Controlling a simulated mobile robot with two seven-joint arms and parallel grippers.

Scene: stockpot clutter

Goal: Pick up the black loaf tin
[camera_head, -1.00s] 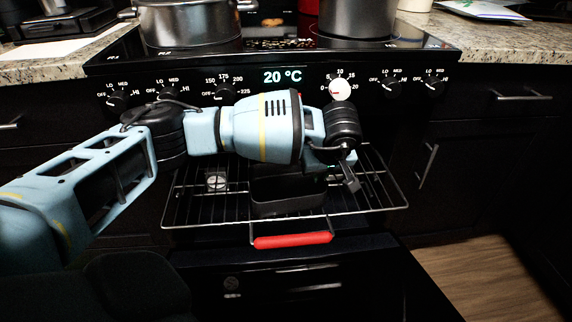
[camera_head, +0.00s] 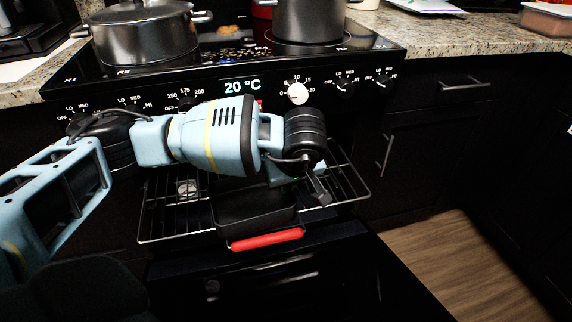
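The black loaf tin (camera_head: 255,212) is open-topped and shows at the oven's pulled-out wire rack (camera_head: 175,237), just behind the red handle (camera_head: 267,239). Its near side covers part of the rack's front bar, so I cannot tell whether it rests on the rack or is slightly above it. My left gripper (camera_head: 308,185) points down at the tin's right end. One dark finger shows there; the other is hidden behind my wrist, and so is any contact with the tin. My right gripper is not in view.
The stove front with knobs (camera_head: 297,93) rises close behind my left arm. A lidded pot (camera_head: 145,38) and a tall pot (camera_head: 308,18) stand on the cooktop. The dark open oven door (camera_head: 330,275) lies below the rack. Wooden floor (camera_head: 455,265) is clear at right.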

